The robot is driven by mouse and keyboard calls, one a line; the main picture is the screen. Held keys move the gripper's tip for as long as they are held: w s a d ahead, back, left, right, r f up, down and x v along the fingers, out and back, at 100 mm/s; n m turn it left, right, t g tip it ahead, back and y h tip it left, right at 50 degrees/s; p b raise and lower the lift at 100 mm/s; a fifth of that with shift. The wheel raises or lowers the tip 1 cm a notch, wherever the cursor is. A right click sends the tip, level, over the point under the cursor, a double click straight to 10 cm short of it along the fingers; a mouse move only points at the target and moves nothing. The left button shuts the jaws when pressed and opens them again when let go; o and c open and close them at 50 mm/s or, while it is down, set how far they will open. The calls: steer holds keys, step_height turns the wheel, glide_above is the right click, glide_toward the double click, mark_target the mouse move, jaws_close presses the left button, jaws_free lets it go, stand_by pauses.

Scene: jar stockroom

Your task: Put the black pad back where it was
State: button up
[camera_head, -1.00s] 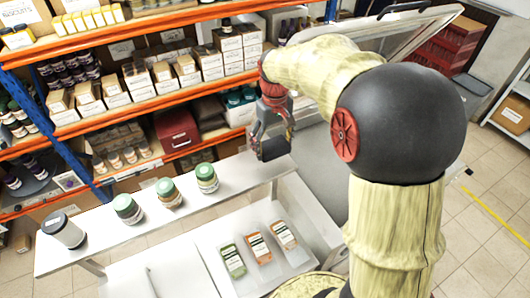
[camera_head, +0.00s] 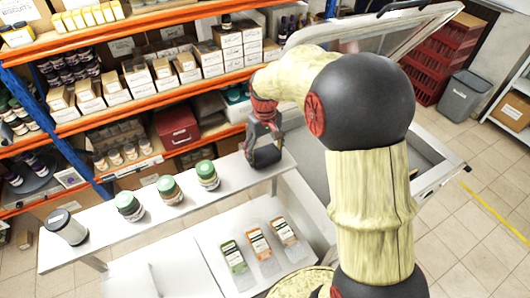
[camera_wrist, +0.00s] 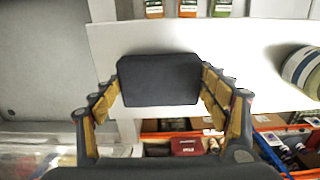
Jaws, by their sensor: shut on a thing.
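The black pad (camera_wrist: 160,82) is between the two fingers of my gripper (camera_wrist: 161,77) in the wrist view, which are shut on its left and right edges. In the head view my gripper (camera_head: 263,145) holds the pad (camera_head: 267,156) at the right end of the narrow white shelf (camera_head: 105,222). I cannot tell whether the pad touches the shelf. In the wrist view the white shelf (camera_wrist: 240,42) lies behind the pad and part of it is hidden.
Green-lidded jars (camera_head: 207,175) stand left of my gripper on the white shelf, with a dark-lidded jar (camera_head: 66,227) at its far left. Packets (camera_head: 258,245) lie in the white bin below. A stocked orange rack (camera_head: 150,88) stands behind. A jar shows at right in the wrist view (camera_wrist: 303,72).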

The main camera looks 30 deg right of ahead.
mark_target(265, 153)
steer(key=o, duration=1.1)
steer(key=shift+f, duration=0.1)
step_height(265, 153, up, 11)
steer(key=b, duration=0.1)
steer(key=s+a+r+t, duration=0.3)
steer(key=s+a+r, duration=0.35)
steer(key=s, duration=0.45)
steer(key=s+a+t, duration=0.1)
steer(key=s, duration=0.3)
steer(key=s+a+f, duration=0.1)
steer(key=s, duration=0.3)
steer(key=s+a+f+t, duration=0.1)
steer(key=s+a, duration=0.1)
steer(key=s, duration=0.2)
steer(key=shift+s+a+t, duration=0.1)
steer(key=shift+s+t, duration=0.1)
steer(key=shift+t, duration=0.1)
step_height(265, 153, down, 24)
steer(key=b, duration=2.4)
steer(key=shift+f+b, duration=0.2)
steer(key=shift+b, duration=0.15)
